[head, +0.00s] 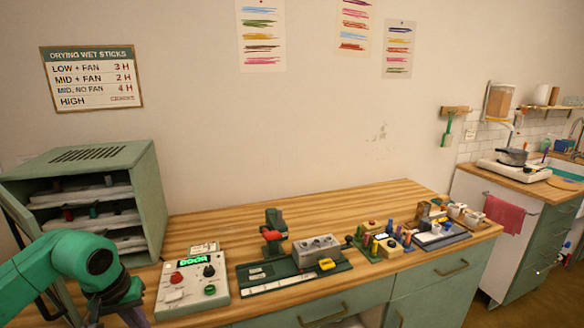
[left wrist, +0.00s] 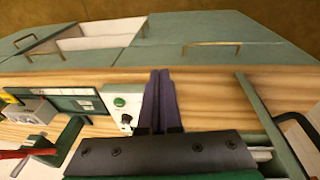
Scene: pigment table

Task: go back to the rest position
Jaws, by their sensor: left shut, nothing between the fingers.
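My green left arm comes in at the lower left of the head view, in front of the drying cabinet (head: 100,160). The left gripper (head: 135,316) is partly cut off by the bottom edge there. In the left wrist view its two dark fingers (left wrist: 160,76) lie together, shut and empty, over the wooden worktop (left wrist: 205,95). They are beside the white control box (left wrist: 126,106). The control box also shows in the head view (head: 192,287), with a lit "DOOR" display. My right gripper is not in view.
The cabinet's front is open, showing shelves with sticks; its door stands at the left. A green press tool (head: 272,234) and a grey block (head: 318,248) stand right of the control box. Small pots and coloured sticks (head: 384,240) stand farther right. The rear worktop is clear.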

